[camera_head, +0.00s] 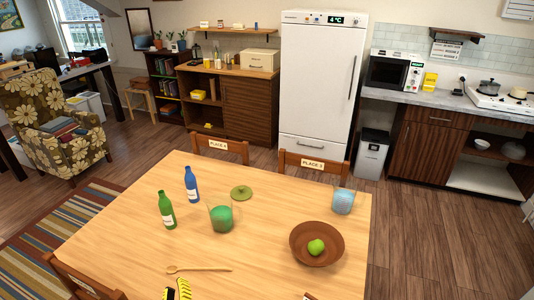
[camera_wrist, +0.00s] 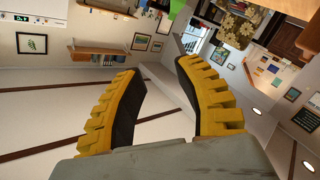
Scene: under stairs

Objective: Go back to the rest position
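My gripper (camera_head: 177,289) shows only as yellow-and-black fingertips at the bottom edge of the head view, over or in front of the near edge of the wooden table (camera_head: 275,212). In the wrist view its two yellow-backed, black-padded fingers (camera_wrist: 158,70) stand apart with a clear gap. Nothing is between them. The wrist view looks out at the room, turned on its side, with walls, pictures and ceiling lights. The rest of my arm is out of the head view.
On the table are a green bottle (camera_head: 167,211), a blue bottle (camera_head: 191,184), a green-filled glass (camera_head: 221,218), a green disc (camera_head: 241,193), a pale blue cup (camera_head: 343,202), a brown bowl (camera_head: 334,254) with a green fruit (camera_head: 316,247), and a wooden spoon (camera_head: 200,269) near my gripper. Chairs (camera_head: 313,163) surround it.

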